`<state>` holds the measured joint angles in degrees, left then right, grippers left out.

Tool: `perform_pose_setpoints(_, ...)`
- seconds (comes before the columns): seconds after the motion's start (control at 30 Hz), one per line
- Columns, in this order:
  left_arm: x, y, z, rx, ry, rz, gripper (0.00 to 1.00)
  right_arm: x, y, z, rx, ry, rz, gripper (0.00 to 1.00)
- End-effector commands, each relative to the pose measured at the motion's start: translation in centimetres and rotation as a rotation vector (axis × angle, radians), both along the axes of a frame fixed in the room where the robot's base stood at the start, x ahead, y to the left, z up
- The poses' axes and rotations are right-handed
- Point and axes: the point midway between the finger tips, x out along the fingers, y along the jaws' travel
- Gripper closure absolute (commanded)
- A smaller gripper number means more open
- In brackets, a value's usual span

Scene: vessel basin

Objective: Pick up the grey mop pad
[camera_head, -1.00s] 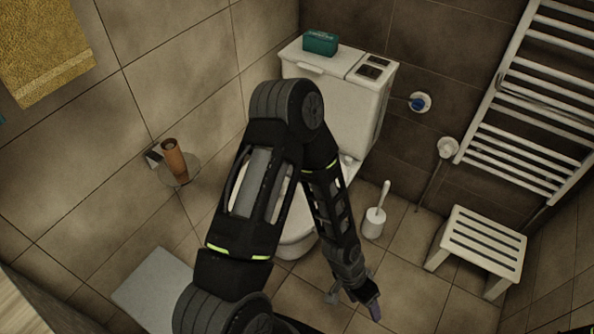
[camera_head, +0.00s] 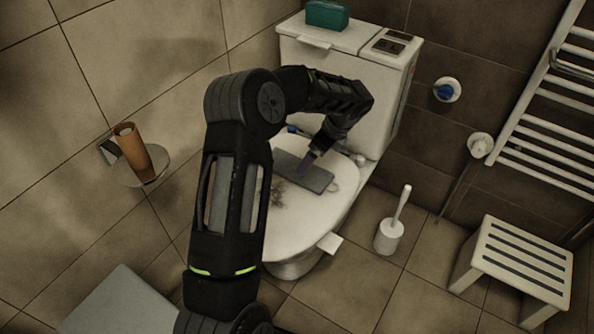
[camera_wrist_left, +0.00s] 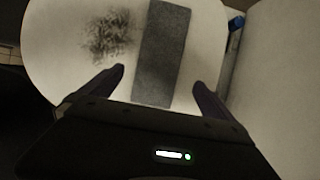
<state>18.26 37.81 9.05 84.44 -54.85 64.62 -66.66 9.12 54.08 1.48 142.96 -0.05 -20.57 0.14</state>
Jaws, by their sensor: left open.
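The grey mop pad (camera_head: 314,177) is a flat, dark grey rectangle lying on the closed white toilet lid (camera_head: 307,220). In the left wrist view the pad (camera_wrist_left: 161,55) runs lengthwise between the two fingers. My left gripper (camera_head: 307,164) is over the pad in the head view, and it also shows in the left wrist view (camera_wrist_left: 160,80). Its jaws are open and empty, with one finger to each side of the pad. Whether the fingers touch the lid cannot be told. My right gripper is not in view.
A dark smudge (camera_wrist_left: 108,35) of dirt lies on the lid beside the pad. The white cistern (camera_head: 345,85) rises close behind, with a green box (camera_head: 327,15) on top. A toilet brush (camera_head: 390,235) and white stool (camera_head: 515,262) stand at right.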

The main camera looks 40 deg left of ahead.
Motion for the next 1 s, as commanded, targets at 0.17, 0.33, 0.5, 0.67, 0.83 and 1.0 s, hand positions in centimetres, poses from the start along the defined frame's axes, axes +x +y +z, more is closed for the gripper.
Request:
perform_pose_setpoints(0.17,-0.2,0.6,-1.7,0.000,0.002,0.002,0.00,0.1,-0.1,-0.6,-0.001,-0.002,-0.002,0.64)
perform_pose_setpoints(0.33,-0.2,1.0,-2.5,-0.001,0.000,0.001,0.00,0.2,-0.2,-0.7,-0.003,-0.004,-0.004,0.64)
perform_pose_setpoints(0.5,-0.2,0.9,-2.5,-0.001,0.000,0.001,0.00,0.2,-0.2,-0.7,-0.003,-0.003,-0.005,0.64)
perform_pose_setpoints(0.67,-0.3,1.2,-3.2,-0.002,0.001,0.003,0.00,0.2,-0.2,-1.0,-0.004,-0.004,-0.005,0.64)
perform_pose_setpoints(0.83,-0.6,2.3,-5.5,-0.002,0.002,0.003,0.00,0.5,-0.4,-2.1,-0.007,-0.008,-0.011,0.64)
perform_pose_setpoints(1.0,-0.6,3.0,-7.1,-0.002,0.001,0.002,0.00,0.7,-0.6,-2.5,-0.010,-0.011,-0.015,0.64)
